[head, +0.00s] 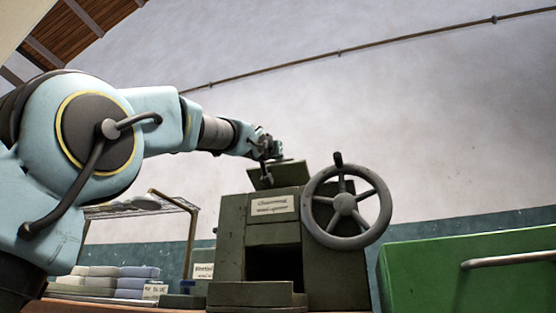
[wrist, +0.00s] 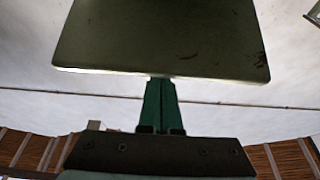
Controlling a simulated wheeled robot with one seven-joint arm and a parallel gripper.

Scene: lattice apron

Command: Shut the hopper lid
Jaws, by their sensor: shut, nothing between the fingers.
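The hopper lid (head: 279,175) is a dark olive plate on top of a green machine (head: 230,250). It stands raised and tilted rather than flat. In the wrist view the lid (wrist: 160,35) fills the top of the picture, with its pale lower edge facing me. My gripper (head: 266,152) is at the lid's upper left in the head view. In the wrist view its two green fingers (wrist: 160,84) are together and empty, with their tips at the lid's lower edge. I cannot tell whether they touch it. The lid's hinge is hidden.
A grey handwheel (head: 343,204) with a knob stands at the machine's right. A green box with a rail handle (head: 440,265) is at the far right. A wire rack (head: 140,208) and stacked packs (head: 110,279) are at the left.

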